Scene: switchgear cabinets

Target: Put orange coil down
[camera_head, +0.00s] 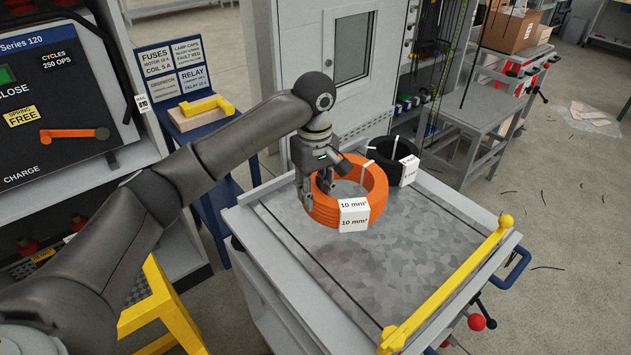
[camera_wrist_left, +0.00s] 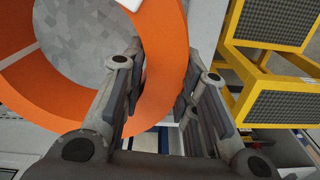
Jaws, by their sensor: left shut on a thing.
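The orange coil (camera_head: 370,205) is a thick ring with white 10 mm² labels, at the back left of the grey cart top (camera_head: 350,270). My left gripper (camera_head: 318,195) is shut on the coil's left wall. In the left wrist view the orange coil (camera_wrist_left: 166,50) passes between the two fingers of my left gripper (camera_wrist_left: 160,95). Whether the coil touches the cart top or hangs just above it, I cannot tell. My right gripper is not in view.
A black coil (camera_head: 392,158) lies on the cart right behind the orange one. A yellow bar (camera_head: 450,285) runs along the cart's right edge. The cart's front and middle are clear. A yellow step (camera_head: 160,305) stands left of the cart, and a cabinet (camera_head: 330,70) behind it.

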